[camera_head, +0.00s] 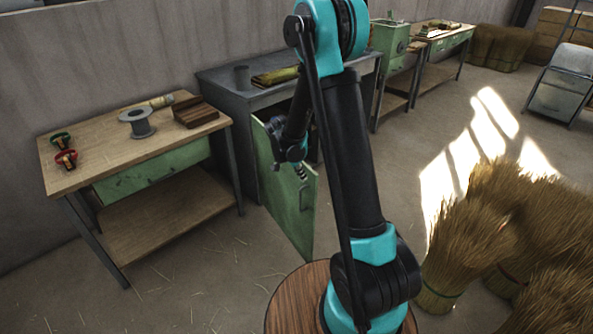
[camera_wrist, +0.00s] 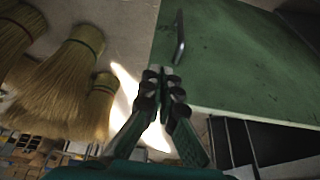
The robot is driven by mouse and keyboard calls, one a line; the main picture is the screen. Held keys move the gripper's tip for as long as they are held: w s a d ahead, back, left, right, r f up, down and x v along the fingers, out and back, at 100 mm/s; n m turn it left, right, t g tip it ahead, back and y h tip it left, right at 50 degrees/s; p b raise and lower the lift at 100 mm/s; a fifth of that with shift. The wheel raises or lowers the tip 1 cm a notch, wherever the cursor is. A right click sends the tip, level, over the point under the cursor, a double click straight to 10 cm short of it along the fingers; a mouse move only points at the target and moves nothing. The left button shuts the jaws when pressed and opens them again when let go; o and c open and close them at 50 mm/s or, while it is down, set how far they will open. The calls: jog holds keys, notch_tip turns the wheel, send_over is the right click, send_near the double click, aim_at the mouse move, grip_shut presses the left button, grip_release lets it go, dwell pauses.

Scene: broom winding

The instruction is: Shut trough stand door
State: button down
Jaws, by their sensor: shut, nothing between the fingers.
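The trough stand (camera_head: 222,82) is a grey metal bench against the wall. Its green door (camera_head: 293,222) hangs open, swung out into the room. In the wrist view the door (camera_wrist: 245,62) fills the upper right, with a dark bar handle (camera_wrist: 179,40) on its face. My gripper (camera_head: 302,173) is at the upper part of the door, with its fingers together and empty. In the wrist view my gripper (camera_wrist: 162,75) points at the door's edge area, just below the handle. Whether the fingertips touch the door cannot be told. My arm hides part of the stand.
A wooden workbench (camera_head: 105,160) with a spool (camera_head: 137,122) stands to the left. Straw bundles (camera_head: 462,240) crowd the right front. A round wooden top (camera_head: 290,298) is at the bottom. Straw-strewn floor left of the door is clear.

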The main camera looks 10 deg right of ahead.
aim_at(308, 172)
jog(key=shift+w+d, duration=0.3)
jog(key=shift+d, duration=0.4)
jog(key=shift+w+d, duration=0.25)
jog(key=shift+d, duration=0.45)
